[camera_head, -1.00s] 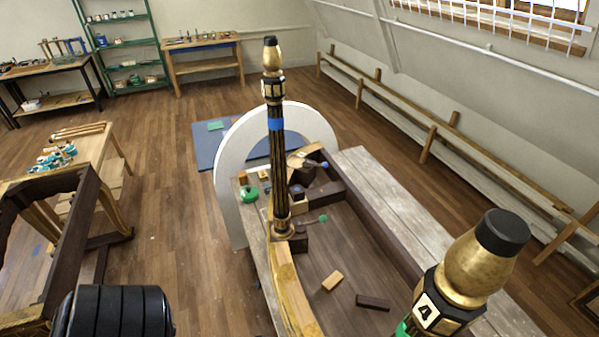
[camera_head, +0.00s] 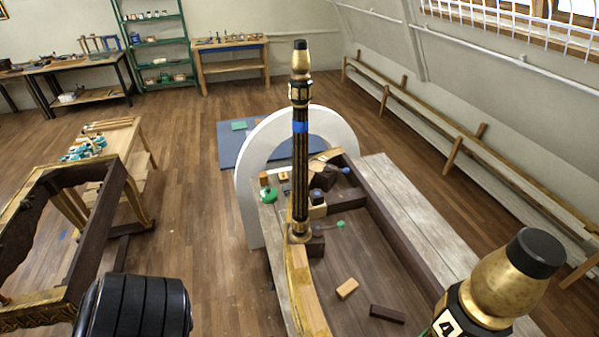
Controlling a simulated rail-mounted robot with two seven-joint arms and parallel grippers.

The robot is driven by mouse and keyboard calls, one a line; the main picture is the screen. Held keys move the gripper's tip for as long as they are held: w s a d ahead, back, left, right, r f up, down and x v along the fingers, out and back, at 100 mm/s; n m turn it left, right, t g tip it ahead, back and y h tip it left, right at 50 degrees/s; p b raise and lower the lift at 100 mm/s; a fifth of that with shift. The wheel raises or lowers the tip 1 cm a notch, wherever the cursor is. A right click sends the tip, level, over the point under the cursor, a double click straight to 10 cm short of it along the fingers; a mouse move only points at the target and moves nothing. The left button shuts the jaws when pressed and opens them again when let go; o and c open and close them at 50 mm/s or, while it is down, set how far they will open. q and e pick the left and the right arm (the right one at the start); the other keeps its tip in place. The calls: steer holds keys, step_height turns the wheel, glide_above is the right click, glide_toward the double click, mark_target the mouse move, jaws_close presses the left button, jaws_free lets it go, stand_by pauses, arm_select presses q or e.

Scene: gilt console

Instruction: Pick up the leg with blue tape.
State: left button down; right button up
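The leg with blue tape (camera_head: 300,170) stands upright at a corner of the upturned console frame (camera_head: 300,290), in the middle of the head view. It is black and gold, fluted, with a black tip and a blue band (camera_head: 300,127) below its numbered block. A second black and gold leg (camera_head: 495,280), marked 4, rises close to the camera at the lower right; its lower part is cut off. Neither of my grippers is in view, and nothing is seen touching the blue-taped leg.
The console lies on a grey plank table (camera_head: 405,200) with loose wood blocks (camera_head: 347,288) inside. A white arch (camera_head: 245,195) stands behind the leg. A dark wooden frame (camera_head: 95,215) is at left. A black ribbed shape (camera_head: 135,305) fills the lower left. Floor between is clear.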

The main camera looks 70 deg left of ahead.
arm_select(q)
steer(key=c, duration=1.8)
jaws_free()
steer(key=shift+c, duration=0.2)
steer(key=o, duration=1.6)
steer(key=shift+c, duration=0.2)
